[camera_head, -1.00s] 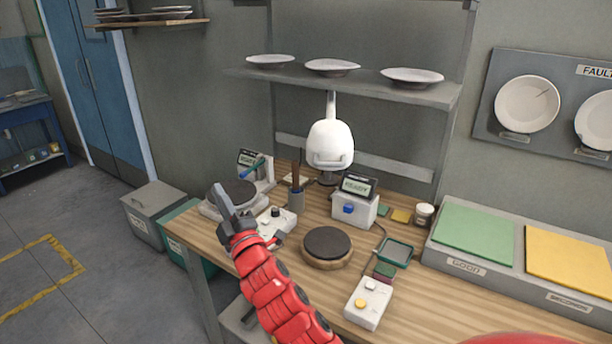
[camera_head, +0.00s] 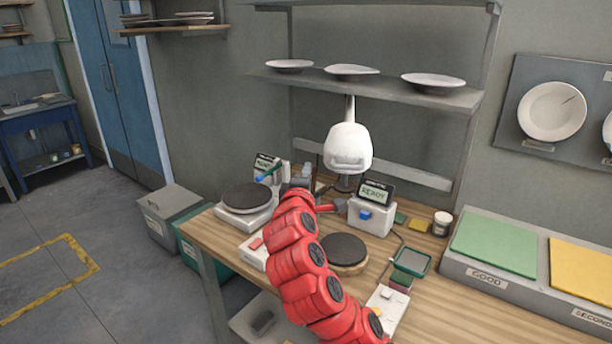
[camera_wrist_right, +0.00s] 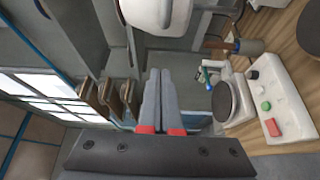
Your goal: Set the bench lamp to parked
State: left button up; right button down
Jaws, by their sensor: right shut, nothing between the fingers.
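The bench lamp (camera_head: 348,148) has a white rounded head on a pale stem. It hangs in front of the shelf at the back of the bench, face down, above a dark base. Its head also shows at the top of the right wrist view (camera_wrist_right: 150,8). My right gripper (camera_wrist_right: 163,105) is shut and empty, its grey fingers together below the lamp head in that view and apart from it. In the head view my red right arm reaches up from the bottom, and the gripper (camera_head: 300,184) is small and partly hidden, left of and below the lamp. My left gripper is out of view.
A white box with a READY display (camera_head: 371,212) stands right of the arm. A scale with a dark plate (camera_head: 246,196) is at the left, a dark round pad (camera_head: 345,250) in the middle. The shelf (camera_head: 400,92) holds plates above. Green and yellow pads lie right.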

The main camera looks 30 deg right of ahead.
jog(key=d+p, duration=0.2)
jog(key=d, duration=0.3)
jog(key=shift+w+f+p, duration=0.1)
jog(key=shift+p, duration=0.25)
dwell(0.4)
